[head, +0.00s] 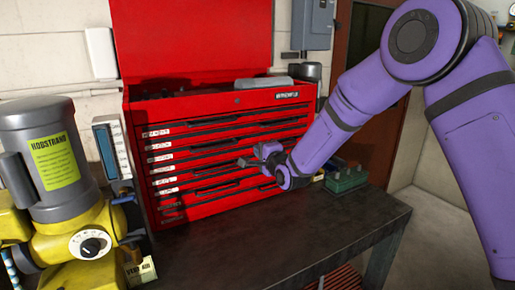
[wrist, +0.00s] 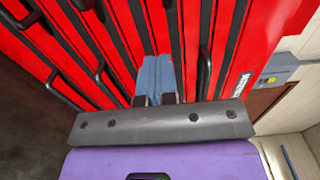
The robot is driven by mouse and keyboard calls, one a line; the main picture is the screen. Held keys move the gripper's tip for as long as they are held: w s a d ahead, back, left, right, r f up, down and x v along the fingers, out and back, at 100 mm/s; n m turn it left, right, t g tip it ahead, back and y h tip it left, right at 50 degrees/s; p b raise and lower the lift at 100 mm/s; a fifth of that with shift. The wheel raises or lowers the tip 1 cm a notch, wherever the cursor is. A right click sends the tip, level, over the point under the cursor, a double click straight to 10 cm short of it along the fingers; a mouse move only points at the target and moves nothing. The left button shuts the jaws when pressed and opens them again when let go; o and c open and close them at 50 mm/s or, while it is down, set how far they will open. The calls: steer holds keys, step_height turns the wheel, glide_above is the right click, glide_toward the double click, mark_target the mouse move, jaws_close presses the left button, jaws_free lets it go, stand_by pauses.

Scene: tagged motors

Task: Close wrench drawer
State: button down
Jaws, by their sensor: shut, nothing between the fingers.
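The red tool chest (head: 160,121) stands on the dark bench with its lid raised. Its front has several stacked drawers with dark handles and white labels at the left. The labels are too small to read, so I cannot tell which one is the wrench drawer. The drawer fronts look about flush, with none clearly sticking out. My gripper (head: 243,162) is in front of the middle drawers and hides part of them. In the wrist view my gripper (wrist: 156,75) has its blue-grey fingers together and empty, pointing at the red drawer fronts (wrist: 125,45); contact cannot be told.
The dark bench top (head: 270,240) is clear in front of the chest. A yellow and grey motor (head: 50,160) stands at the left. A green block-like item (head: 346,178) sits right of the chest. A grey electrical box (head: 312,25) hangs on the wall.

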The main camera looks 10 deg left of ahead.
steer(key=s+d+r+n+g+h, duration=0.1)
steer(key=s+d+r+n+h, duration=0.1)
steer(key=s+d+r, duration=0.55)
steer(key=s+d+r+n+g+h, duration=0.25)
steer(key=s+d, duration=0.25)
steer(key=d, duration=0.5)
steer(key=s+d+r+n+g+h, duration=0.1)
steer(key=s+d+r+n+h, duration=0.2)
steer(key=s+d, duration=0.4)
steer(key=s+d+n+g, duration=0.1)
steer(key=s+d, duration=0.3)
steer(key=s, duration=0.4)
steer(key=s+d+n+g+h, duration=0.1)
steer(key=s+d+g, duration=0.1)
steer(key=s+d, duration=0.3)
steer(key=s+d+r+n+g+h, duration=0.1)
steer(key=s+d, duration=0.3)
steer(key=s, duration=0.8)
steer(key=shift+s+d+n+g, duration=0.15)
steer(key=shift+d+n+g, duration=0.15)
steer(key=shift+g, duration=0.25)
steer(key=shift+h, duration=0.25)
